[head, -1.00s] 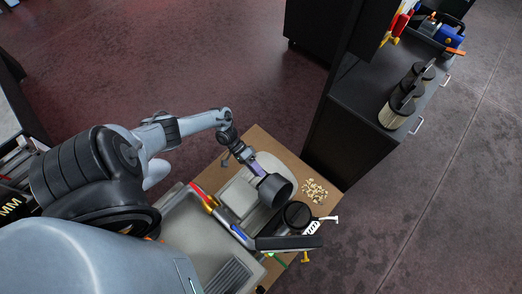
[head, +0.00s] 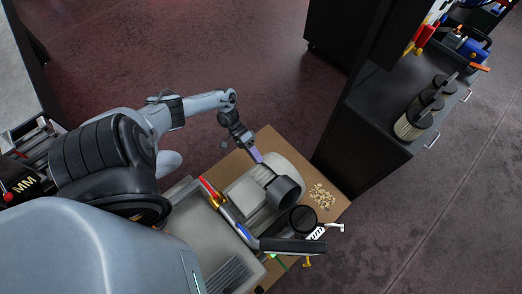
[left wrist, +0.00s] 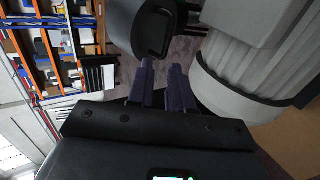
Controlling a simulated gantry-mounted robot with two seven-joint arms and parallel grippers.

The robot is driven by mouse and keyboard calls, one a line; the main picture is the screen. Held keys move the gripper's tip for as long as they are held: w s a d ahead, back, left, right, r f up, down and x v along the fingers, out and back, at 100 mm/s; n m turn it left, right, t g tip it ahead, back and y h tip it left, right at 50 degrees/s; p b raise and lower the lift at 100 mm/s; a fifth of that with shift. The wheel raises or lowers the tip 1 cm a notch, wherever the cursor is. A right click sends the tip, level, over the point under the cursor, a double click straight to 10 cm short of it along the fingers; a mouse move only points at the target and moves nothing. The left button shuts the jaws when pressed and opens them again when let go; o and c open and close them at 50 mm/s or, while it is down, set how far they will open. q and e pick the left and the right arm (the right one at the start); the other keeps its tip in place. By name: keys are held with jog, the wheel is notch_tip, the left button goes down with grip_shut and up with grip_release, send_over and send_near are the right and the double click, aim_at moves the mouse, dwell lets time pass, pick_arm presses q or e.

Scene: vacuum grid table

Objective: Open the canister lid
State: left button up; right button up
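A pale grey ribbed canister (head: 252,190) lies among grey machine parts on the brown table, with a wide black cylindrical cap (head: 286,192) at its right end. My left gripper (head: 257,156) is just above and left of the cap, its purple fingers pointing towards it. In the left wrist view, the gripper (left wrist: 161,82) has its two fingers apart with nothing between them. The black cap (left wrist: 143,28) is beyond the fingertips, and a pale ribbed body (left wrist: 237,75) is close on the right. Contact cannot be told. My right gripper is not in view.
A round black opening (head: 304,219) and a long black part (head: 292,245) are at the table's lower right. Small pale pieces (head: 322,195) lie near its right edge. A black cabinet (head: 365,135) stands close by, carrying black-topped canisters (head: 412,122).

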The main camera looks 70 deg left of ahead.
pick_arm(q)
jog(key=w+r+t+h, duration=0.1)
jog(key=w+r, duration=0.1)
jog(key=w+d+r+n+t+h, duration=0.1)
jog(key=w+r, duration=0.1)
jog(key=w+r+n+t, duration=0.1)
jog(key=r+t, duration=0.1)
jog(key=shift+w+d+r+h+b, duration=0.15)
jog(key=shift+w+r+h+b, duration=0.05)
jog(key=shift+w+h+b, duration=0.2)
grip_shut()
jog(key=s+a+f+m+h+b, duration=0.1)
jog(key=s+a+f+h+b, duration=0.15)
jog(key=f+b, duration=1)
jog(key=s+a+f+m+h+b, duration=0.1)
jog(key=a+f+h+b, duration=0.25)
jog(key=b, duration=1.75)
jog(key=shift+g+h, duration=0.3)
jog(key=shift+g, duration=0.1)
jog(key=shift+s+p+x, duration=0.15)
jog(key=shift+p+x, duration=1.2)
jog(key=shift+x, duration=2.2)
jog(key=shift+s+p+x, duration=0.1)
jog(key=shift+p+x, duration=1.2)
jog(key=shift+x, duration=2.3)
